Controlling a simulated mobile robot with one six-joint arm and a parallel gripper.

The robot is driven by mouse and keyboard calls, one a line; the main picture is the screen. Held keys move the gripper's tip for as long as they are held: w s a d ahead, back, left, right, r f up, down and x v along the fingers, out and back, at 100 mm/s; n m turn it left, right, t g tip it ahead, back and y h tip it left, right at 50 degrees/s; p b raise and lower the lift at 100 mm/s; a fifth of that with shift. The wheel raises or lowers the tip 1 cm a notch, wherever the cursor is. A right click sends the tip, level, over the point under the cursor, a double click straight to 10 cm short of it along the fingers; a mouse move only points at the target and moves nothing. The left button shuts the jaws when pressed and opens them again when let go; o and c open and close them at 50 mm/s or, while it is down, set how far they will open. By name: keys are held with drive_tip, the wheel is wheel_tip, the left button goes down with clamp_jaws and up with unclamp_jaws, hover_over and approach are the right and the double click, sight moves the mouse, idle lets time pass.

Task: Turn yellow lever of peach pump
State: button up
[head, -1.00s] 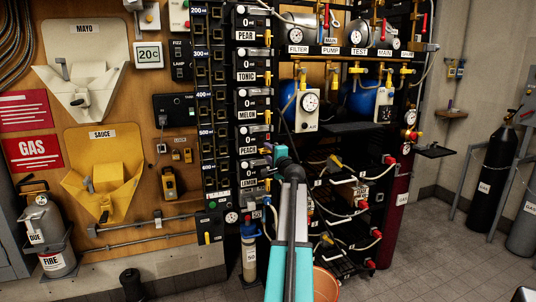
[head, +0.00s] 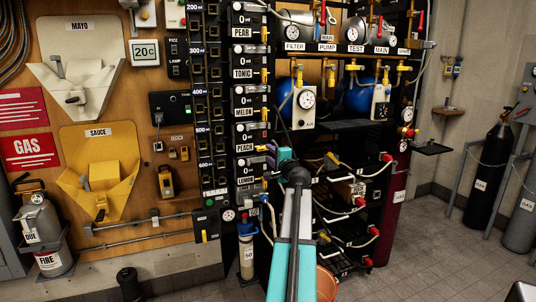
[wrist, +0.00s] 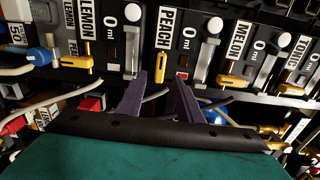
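The peach pump (head: 244,148) is one of the stacked black units on the rack. Its yellow lever (wrist: 161,66) shows in the wrist view just below the PEACH label (wrist: 166,29). My gripper (wrist: 161,80) is open, with its two purple fingers apart. In the wrist view the lever appears between the fingertips and just beyond them; I cannot tell whether they touch it. In the head view my gripper (head: 270,150) is close to the right end of the peach pump, and the fingers partly hide the lever there.
The lemon pump (wrist: 86,18) and the melon pump (wrist: 237,42) flank the peach pump, each with its own yellow lever. Shelves with hoses and yellow and red fittings (head: 340,175) lie right of my arm. Open floor is at the lower right.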

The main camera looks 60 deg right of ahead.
drive_tip(key=v, duration=0.8)
drive_tip(key=shift+s+a+b, duration=0.15)
drive_tip(key=shift+a+b, duration=0.05)
drive_tip(key=shift+b, duration=0.2)
idle(0.3)
